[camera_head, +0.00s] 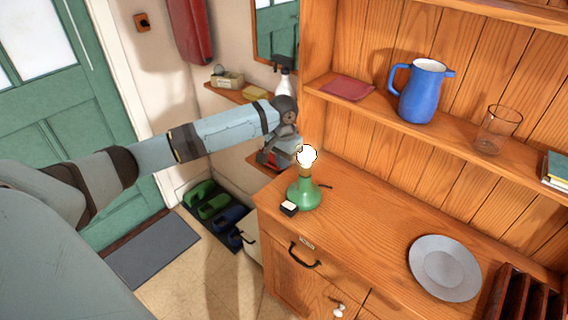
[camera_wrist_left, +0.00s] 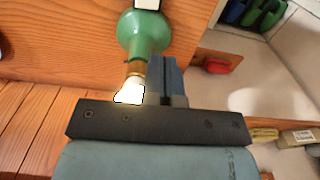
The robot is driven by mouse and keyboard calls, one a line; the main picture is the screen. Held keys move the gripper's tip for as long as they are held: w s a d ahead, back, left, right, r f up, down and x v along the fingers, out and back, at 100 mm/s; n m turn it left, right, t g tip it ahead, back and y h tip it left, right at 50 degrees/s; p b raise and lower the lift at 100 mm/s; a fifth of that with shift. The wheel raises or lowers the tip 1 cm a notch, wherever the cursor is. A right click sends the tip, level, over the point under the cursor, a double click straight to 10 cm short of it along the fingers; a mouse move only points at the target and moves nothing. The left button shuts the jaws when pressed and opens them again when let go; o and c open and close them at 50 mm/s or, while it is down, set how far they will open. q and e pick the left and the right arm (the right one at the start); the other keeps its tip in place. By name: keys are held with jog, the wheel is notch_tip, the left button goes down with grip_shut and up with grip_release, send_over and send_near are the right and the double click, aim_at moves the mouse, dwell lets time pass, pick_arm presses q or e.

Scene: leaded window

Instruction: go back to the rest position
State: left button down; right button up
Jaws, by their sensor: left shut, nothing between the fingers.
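My left arm reaches in from the left in the head view, and its gripper (camera_head: 293,151) is at the glowing top of a green lamp (camera_head: 304,194). The lamp stands upright on the wooden dresser top, with a bright white bulb or flame (camera_head: 307,156). In the left wrist view, the shut fingers (camera_wrist_left: 165,76) are beside the lamp's lit top (camera_wrist_left: 130,91), with nothing between them. Whether they touch the lamp I cannot tell. My right gripper is in neither view.
A grey plate (camera_head: 445,267) lies on the dresser top (camera_head: 365,225). A blue jug (camera_head: 422,92), a glass (camera_head: 497,131) and a red cloth (camera_head: 346,88) are on the shelf.

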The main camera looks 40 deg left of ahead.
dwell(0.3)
pick_arm(q)
jog(key=s+d+f+m+t+h, duration=0.1)
jog(key=s+d+f+t+h, duration=0.1)
jog(key=s+d+f, duration=0.5)
jog(key=s+d+f+m+t+h, duration=0.2)
jog(key=s+d+f+t, duration=0.1)
jog(key=d+f, duration=0.7)
jog(key=s+d+t, duration=0.2)
jog(key=s+t, duration=0.1)
jog(key=s, duration=0.5)
jog(key=s+d+f+t, duration=0.1)
jog(key=s+d+t, duration=0.1)
jog(key=s, duration=0.7)
jog(key=shift+s+n+t+y, duration=0.3)
jog(key=shift+n+t+y, duration=0.1)
jog(key=shift+t, duration=0.1)
